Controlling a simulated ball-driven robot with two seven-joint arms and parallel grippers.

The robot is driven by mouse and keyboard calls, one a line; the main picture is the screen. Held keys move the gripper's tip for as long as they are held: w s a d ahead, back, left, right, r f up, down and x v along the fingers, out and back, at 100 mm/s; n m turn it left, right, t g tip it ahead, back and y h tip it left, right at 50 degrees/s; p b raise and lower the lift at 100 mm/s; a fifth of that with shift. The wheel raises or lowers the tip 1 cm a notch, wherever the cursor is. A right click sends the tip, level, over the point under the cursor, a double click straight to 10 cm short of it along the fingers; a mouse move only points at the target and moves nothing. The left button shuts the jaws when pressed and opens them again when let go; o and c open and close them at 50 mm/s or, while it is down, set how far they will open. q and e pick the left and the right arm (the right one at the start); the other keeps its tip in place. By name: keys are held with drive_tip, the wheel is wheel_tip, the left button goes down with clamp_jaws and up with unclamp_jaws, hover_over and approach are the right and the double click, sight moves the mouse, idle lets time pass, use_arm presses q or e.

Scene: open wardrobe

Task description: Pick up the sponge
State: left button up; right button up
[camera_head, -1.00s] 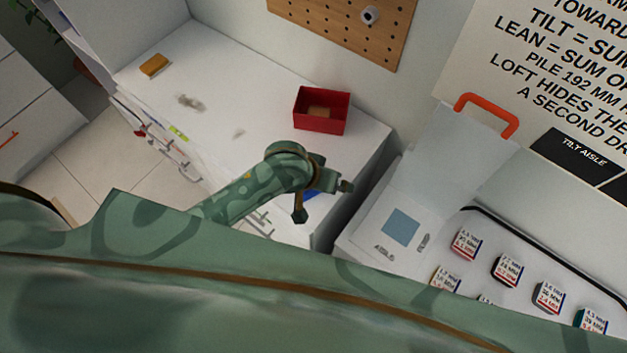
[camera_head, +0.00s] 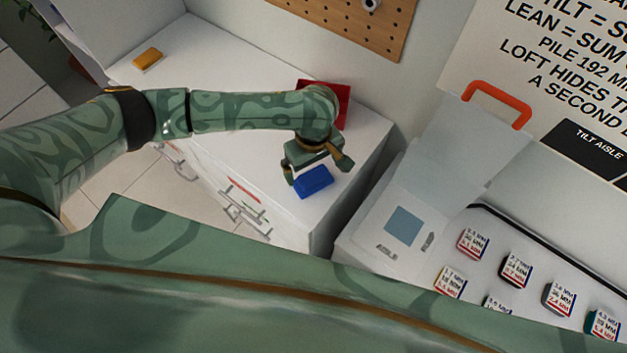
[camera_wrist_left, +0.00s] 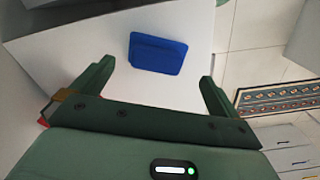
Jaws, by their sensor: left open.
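A blue sponge-like block (camera_head: 314,181) lies flat on the white counter top, near its front right edge. In the left wrist view the blue block (camera_wrist_left: 158,54) shows just beyond the fingers, between their lines and turned slightly. My left gripper (camera_head: 318,172) is open and empty, with its fingers on either side of the block in the head view. I cannot tell its exact height above the block. A yellow-orange block (camera_head: 147,58) lies at the far left of the counter and could also be a sponge. My right gripper is not in view.
A red open box (camera_head: 342,98) stands behind my left wrist, partly hidden by it. The white counter (camera_head: 235,60) is clear between the yellow block and the red box. A white case with an orange handle (camera_head: 497,103) and several small labelled blocks stand to the right.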

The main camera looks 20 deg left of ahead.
sight(313, 174)
use_arm(q)
wheel_tip(313, 174, down, 3)
drive_tip(key=shift+r+b, duration=0.1)
drive_tip(key=shift+b, duration=0.35)
drive_tip(key=f+b, duration=0.2)
drive_tip(key=f, duration=0.1)
drive_tip(key=f+b, duration=0.1)
drive_tip(key=f, duration=0.1)
drive_tip(key=shift+w+a, duration=0.15)
drive_tip(key=shift+w, duration=0.2)
drive_tip(key=shift+r, duration=0.1)
drive_tip(key=c, duration=0.8)
